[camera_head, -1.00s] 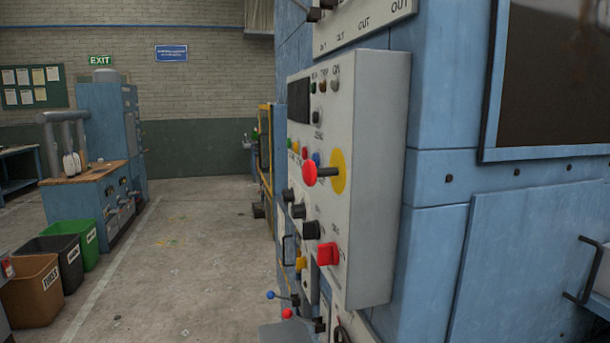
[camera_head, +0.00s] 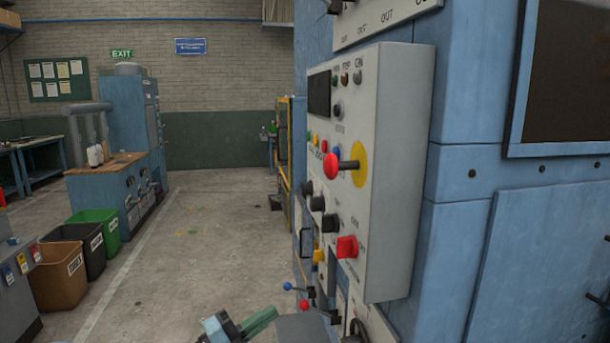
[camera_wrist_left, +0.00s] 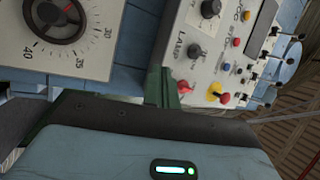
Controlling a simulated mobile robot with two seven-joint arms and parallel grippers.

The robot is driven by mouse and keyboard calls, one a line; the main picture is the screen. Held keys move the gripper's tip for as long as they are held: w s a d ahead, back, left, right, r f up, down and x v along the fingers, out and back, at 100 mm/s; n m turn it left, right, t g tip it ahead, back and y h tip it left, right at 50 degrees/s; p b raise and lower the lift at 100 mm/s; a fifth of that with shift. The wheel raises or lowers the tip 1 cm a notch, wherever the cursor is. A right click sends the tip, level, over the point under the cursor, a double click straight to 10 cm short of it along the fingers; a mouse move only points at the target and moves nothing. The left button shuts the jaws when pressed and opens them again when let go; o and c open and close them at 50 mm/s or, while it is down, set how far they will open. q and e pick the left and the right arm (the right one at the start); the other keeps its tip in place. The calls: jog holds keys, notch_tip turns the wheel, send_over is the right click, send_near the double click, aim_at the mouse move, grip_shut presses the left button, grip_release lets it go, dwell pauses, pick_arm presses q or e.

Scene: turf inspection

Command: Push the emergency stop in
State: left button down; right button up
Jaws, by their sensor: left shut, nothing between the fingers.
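The emergency stop (camera_head: 331,166) is a red mushroom head on a dark stem. It stands out from a round yellow plate (camera_head: 359,164) on the grey control box (camera_head: 398,160). A red button with yellow by it, apparently the same stop, shows in the left wrist view (camera_wrist_left: 225,98). My left gripper (camera_head: 270,315) is at the bottom of the head view, below the stop and apart from it. Its narrow green fingers (camera_wrist_left: 164,88) are shut and empty in the left wrist view. My right gripper is not in view.
Black knobs (camera_head: 317,202) and a red square knob (camera_head: 347,247) stick out below the stop. Small levers with blue and red balls (camera_head: 288,286) are near my left gripper. A blue machine wall (camera_head: 480,180) fills the right. Open floor (camera_head: 215,230) lies left.

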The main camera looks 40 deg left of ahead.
pick_arm(q)
jog(key=s+a+r+m+g+h, duration=0.1)
jog(key=s+r+m+g+h, duration=0.1)
jog(key=r+m, duration=1)
jog(key=s+r+m+g+h, duration=0.3)
jog(key=r+m, duration=1)
jog(key=r, duration=0.6)
jog(key=shift+s+a+g, duration=0.35)
jog(key=shift+s+g, duration=0.35)
jog(key=shift+s, duration=0.25)
jog(key=shift+d, duration=0.1)
